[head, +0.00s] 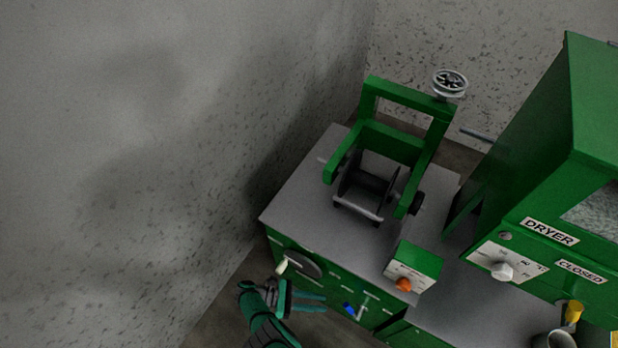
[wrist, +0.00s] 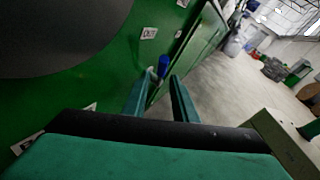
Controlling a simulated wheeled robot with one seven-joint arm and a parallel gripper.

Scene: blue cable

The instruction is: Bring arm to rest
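My gripper (head: 326,302) is at the lower middle of the head view, in front of the green cabinet (head: 288,248). Its two teal fingers point right, apart with a gap between them. In the wrist view the fingers (wrist: 160,78) are also spread, and nothing shows held between them. A small blue piece (head: 348,310) is on the cabinet front, just right of the fingertips. It also shows beyond the fingers in the wrist view (wrist: 163,67); whether it touches them I cannot tell.
A green frame with a dark roller (head: 370,186) stands on the grey top. The green dryer (head: 530,170) is at right. A grey wall (head: 120,160) is left. Open floor (wrist: 235,95) lies right in the wrist view.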

